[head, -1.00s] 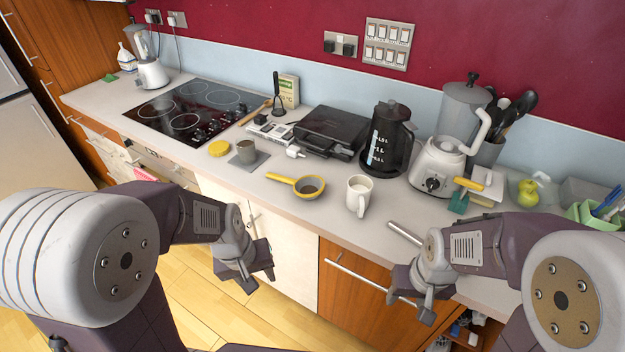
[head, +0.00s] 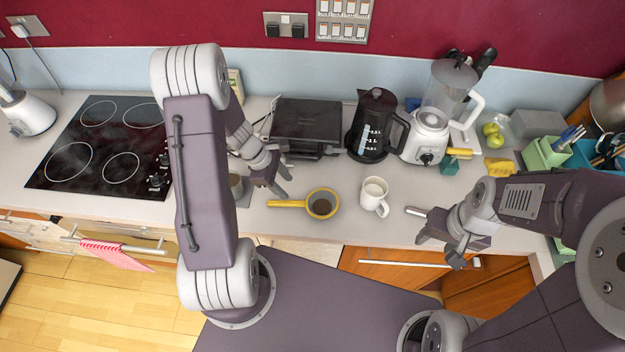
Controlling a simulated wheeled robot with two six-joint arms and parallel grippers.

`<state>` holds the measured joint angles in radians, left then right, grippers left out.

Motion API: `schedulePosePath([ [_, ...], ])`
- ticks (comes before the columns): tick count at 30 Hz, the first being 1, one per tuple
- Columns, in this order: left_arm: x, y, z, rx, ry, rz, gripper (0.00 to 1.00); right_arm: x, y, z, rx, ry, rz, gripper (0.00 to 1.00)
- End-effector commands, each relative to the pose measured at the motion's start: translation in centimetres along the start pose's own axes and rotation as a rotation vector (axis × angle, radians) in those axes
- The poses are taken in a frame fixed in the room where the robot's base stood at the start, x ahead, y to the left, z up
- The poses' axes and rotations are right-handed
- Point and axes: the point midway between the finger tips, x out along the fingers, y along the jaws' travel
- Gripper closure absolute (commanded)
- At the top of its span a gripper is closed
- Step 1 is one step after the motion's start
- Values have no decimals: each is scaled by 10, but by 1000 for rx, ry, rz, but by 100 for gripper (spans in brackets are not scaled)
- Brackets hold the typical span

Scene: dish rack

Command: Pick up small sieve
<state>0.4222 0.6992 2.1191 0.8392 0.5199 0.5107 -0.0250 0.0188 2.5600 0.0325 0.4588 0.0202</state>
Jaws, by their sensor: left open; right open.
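The small sieve (head: 322,204) has a yellow rim and a dark mesh bowl. It lies on the counter near the front edge, with its yellow handle pointing left. My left gripper (head: 283,185) is open and empty, above and just behind the handle, apart from it as far as I can tell. My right gripper (head: 438,254) is open and empty at the counter's front edge, to the right of the sieve.
A white mug (head: 374,197) stands close to the sieve's right. Behind are a black kettle (head: 372,128), a dark grill (head: 306,122) and a blender (head: 428,135). The hob (head: 95,150) is at left.

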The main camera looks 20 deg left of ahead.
Motion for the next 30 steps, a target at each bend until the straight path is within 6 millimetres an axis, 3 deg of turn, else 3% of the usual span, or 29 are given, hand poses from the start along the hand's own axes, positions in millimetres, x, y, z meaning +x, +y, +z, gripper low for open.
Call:
schedulePosePath([
  [1,-11,-4,-3,-31,-5,-12,55,-17,0,-2,0,0,0,48],
  [3,-13,-12,-9,-64,-11,-26,55,-24,0,-2,0,0,0,48],
  [11,-18,-18,-18,-107,-15,-29,55,-31,0,-3,0,0,0,48],
  [18,16,-19,-18,-105,-15,-33,55,-30,0,-3,0,0,0,48],
  [25,28,-18,-18,-103,-15,-32,55,-33,-1,-3,0,0,0,48],
  [30,59,-16,-20,-104,-16,-34,55,-38,-1,-4,0,0,0,48],
])
